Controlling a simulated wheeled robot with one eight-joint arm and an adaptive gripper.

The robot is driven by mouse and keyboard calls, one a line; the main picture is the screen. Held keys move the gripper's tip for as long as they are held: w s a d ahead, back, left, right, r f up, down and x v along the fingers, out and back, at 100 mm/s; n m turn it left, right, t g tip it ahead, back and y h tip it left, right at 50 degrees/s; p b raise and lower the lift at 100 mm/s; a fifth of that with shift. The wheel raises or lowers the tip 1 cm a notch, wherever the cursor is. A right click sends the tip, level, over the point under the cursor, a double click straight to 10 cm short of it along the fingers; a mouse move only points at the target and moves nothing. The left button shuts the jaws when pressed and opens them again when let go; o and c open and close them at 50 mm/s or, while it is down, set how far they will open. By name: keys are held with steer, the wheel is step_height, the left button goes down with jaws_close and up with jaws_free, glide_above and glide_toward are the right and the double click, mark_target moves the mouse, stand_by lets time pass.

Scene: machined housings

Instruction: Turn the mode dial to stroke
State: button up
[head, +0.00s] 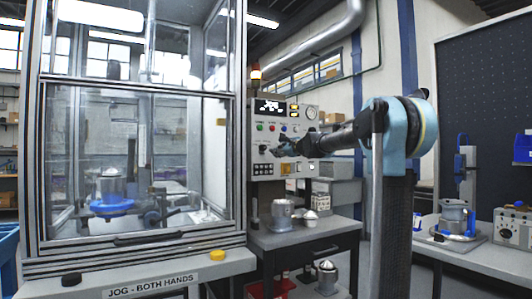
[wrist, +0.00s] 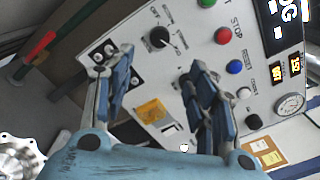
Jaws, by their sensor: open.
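My gripper (head: 281,149) reaches in front of the panel from the right. In the wrist view my gripper (wrist: 160,72) has its two blue fingers apart, with the dial beyond and between them, not touching it. The display (wrist: 287,12) shows letters ending in "OG".
Green, red (wrist: 223,35), blue (wrist: 235,67) and white buttons sit right of the dial. A gauge (wrist: 290,104) is farther right. The framed press enclosure (head: 238,130) stands left of the panel. A cart (head: 300,236) with metal housings stands below.

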mark_target(264, 148)
steer(key=x, duration=1.4)
steer(key=shift+w+a, duration=0.15)
steer(key=shift+w, duration=0.05)
steer(key=shift+c, duration=0.4)
steer(key=c, duration=1)
